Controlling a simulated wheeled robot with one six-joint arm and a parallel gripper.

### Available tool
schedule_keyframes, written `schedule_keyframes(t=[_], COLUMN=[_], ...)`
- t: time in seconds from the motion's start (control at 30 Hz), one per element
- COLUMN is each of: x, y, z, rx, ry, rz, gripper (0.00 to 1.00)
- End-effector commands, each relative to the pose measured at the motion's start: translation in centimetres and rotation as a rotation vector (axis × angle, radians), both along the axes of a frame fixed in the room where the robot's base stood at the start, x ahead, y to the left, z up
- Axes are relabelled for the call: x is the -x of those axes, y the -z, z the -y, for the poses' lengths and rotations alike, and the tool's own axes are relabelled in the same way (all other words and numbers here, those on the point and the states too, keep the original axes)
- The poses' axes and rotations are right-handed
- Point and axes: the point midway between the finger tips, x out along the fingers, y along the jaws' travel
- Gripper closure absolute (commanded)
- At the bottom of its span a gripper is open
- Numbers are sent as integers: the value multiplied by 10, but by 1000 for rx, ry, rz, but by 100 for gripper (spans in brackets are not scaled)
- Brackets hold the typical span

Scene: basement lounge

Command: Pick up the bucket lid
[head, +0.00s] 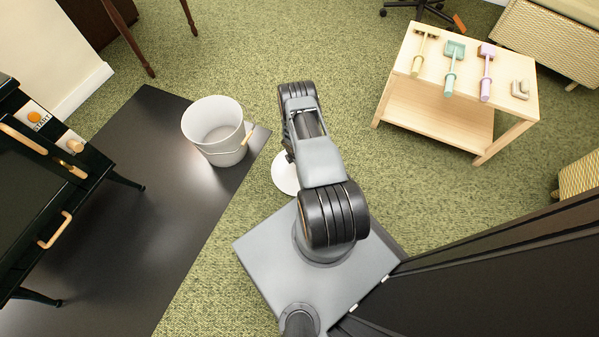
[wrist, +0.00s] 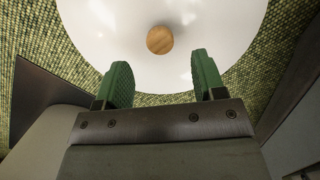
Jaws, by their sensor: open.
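The bucket lid (wrist: 110,35) is a white round disc with a round wooden knob (wrist: 159,40) at its middle. In the head view the lid (head: 284,174) lies on the green carpet, partly hidden by my arm. My gripper (wrist: 163,80) has two green fingers, spread open and empty. In the wrist view the fingertips reach over the near part of the lid, and the knob shows beyond them, between their lines. Whether the fingers touch the lid cannot be told. The white bucket (head: 215,130) stands open and upright to the left of the lid.
The bucket stands on a dark mat (head: 150,200). A black cabinet (head: 50,165) with wooden handles is at the left. A wooden table (head: 440,110) with several small tools stands at the upper right. Dark panels (head: 500,280) are at the lower right. Carpet (head: 310,60) is clear behind the arm.

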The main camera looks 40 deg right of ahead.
Motion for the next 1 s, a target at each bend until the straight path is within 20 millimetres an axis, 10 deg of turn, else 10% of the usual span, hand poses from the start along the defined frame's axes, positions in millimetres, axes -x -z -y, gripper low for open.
schedule_keyframes(t=[0.63,1.0], x=[2,2], y=[58,58], z=[9,9], rx=[1,1], ry=[1,0], rz=[-1,0], gripper=[37,47])
